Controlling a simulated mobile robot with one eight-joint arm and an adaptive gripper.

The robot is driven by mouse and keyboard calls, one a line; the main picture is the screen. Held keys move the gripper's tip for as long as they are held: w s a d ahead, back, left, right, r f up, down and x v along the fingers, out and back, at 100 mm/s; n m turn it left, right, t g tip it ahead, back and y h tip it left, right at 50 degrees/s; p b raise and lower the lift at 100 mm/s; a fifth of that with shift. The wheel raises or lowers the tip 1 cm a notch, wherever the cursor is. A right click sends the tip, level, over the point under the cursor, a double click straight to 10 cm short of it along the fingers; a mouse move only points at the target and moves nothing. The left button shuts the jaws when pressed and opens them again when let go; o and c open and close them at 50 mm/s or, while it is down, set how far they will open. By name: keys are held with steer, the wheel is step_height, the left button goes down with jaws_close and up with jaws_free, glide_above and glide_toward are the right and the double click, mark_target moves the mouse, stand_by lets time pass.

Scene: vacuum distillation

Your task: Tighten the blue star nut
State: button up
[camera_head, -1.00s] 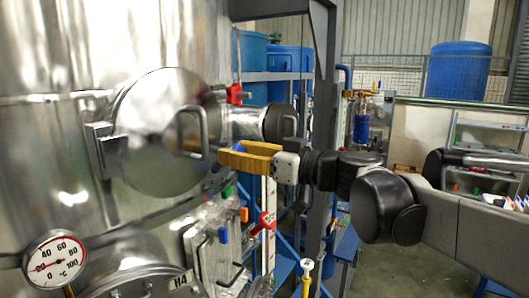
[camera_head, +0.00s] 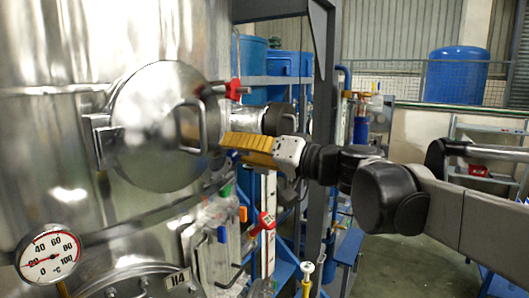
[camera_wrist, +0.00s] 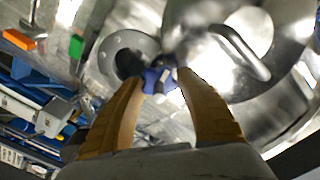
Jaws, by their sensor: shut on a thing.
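The blue star nut (camera_wrist: 157,80) shows between the fingertips of my gripper (camera_wrist: 160,78) in the wrist view, in front of the metal hatch fittings. My yellow fingers are shut on it, one on each side. In the head view my gripper (camera_head: 228,146) reaches left to the right edge of the round steel hatch (camera_head: 150,125); I cannot make out the nut clearly there, as the fingers cover that spot. The hatch is shut against the tank and has a bent bar handle (camera_head: 190,125), also seen in the wrist view (camera_wrist: 240,50).
A red star knob (camera_head: 237,88) sits above my gripper. Below it are a red valve handle (camera_head: 265,222), a blue handle (camera_head: 222,234) and an orange one (camera_head: 243,214). A thermometer (camera_head: 48,256) is at lower left. A grey frame post (camera_head: 322,100) stands behind my gripper.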

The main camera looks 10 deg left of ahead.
steer(key=m+b, duration=0.1)
steer(key=m, duration=0.4)
steer(key=shift+f+m, duration=0.15)
steer(key=shift+m, duration=0.15)
steer(key=m+b, duration=0.1)
steer(key=m, duration=0.3)
steer(key=shift+f+m, duration=0.1)
steer(key=shift+m, duration=0.2)
steer(key=m, duration=0.4)
steer(key=shift+b, duration=0.3)
steer(key=m, duration=0.5)
steer(key=shift+f, duration=0.15)
steer(key=m+b, duration=0.1)
steer(key=m, duration=0.4)
steer(key=shift+s, duration=0.1)
steer(key=m, duration=0.5)
steer(key=shift+s+a, duration=0.1)
steer(key=m, duration=0.4)
steer(key=shift+s, duration=0.1)
steer(key=m, duration=0.4)
steer(key=shift+m, duration=0.6)
